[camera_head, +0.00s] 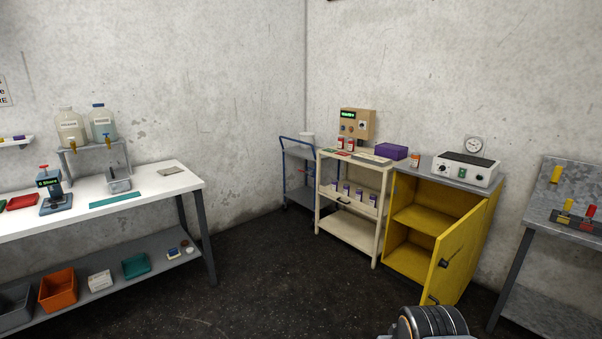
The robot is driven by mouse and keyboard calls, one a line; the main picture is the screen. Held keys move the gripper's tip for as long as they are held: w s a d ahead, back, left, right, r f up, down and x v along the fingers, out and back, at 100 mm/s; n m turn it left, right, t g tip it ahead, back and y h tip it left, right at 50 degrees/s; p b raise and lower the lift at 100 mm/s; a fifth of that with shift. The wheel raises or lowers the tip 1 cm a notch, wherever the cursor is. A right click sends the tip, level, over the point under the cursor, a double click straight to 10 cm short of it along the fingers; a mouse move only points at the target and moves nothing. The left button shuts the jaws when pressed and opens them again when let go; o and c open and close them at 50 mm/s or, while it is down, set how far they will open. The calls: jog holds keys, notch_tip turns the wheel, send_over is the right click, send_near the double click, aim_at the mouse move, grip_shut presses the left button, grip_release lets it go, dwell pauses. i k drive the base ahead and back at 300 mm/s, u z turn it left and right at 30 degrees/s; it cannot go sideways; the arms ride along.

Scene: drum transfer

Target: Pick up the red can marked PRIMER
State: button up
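Two small red cans with pale labels, a left one (341,143) and a right one (351,145), stand side by side at the back of the top of a cream cart (345,169). Their labels are too small to read, so I cannot tell which one is marked PRIMER. An orange-red can (415,160) with a pale band stands apart from them on the grey top of the yellow cabinet. A dark rounded part of my arm shows at the bottom edge. My gripper's fingers are not in view.
The yellow cabinet (417,248) has its door open into the floor space. A purple box (391,152) and a flat grey item share the cart top. A white workbench (150,194) stands left, another bench (538,222) right. Dark floor between is clear.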

aim_at(351, 142)
jog(key=z, duration=0.05)
jog(key=i, duration=4.9)
jog(key=u, duration=0.4)
